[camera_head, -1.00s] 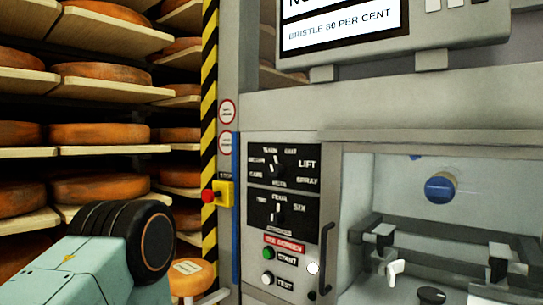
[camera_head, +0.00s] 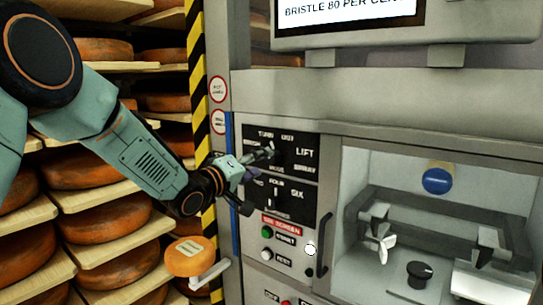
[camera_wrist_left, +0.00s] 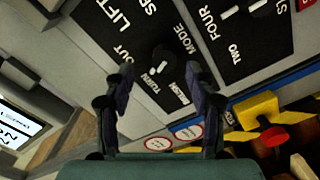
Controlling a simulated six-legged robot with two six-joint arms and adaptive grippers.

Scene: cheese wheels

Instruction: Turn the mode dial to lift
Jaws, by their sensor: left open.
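The mode dial (camera_wrist_left: 163,58) is a black round knob on a black panel (camera_head: 307,143) with white words around it. LIFT stands at the panel's right in the head view. In the wrist view the knob's white mark seems to lie on the side near TURN. In the head view my arm partly covers the dial. My left gripper (camera_head: 257,178) is in front of the panel. In the wrist view its two dark fingers are open, one each side of the knob's line of sight. I cannot tell whether they touch it. My right gripper is not in view.
A second dial panel (camera_head: 303,208) is just below. Under it are a green button (camera_head: 267,232), a white button (camera_head: 267,254) and a dark handle (camera_head: 324,245). A yellow box with a red button (camera_wrist_left: 272,137) is beside the panel. Cheese shelves (camera_head: 100,255) fill the left.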

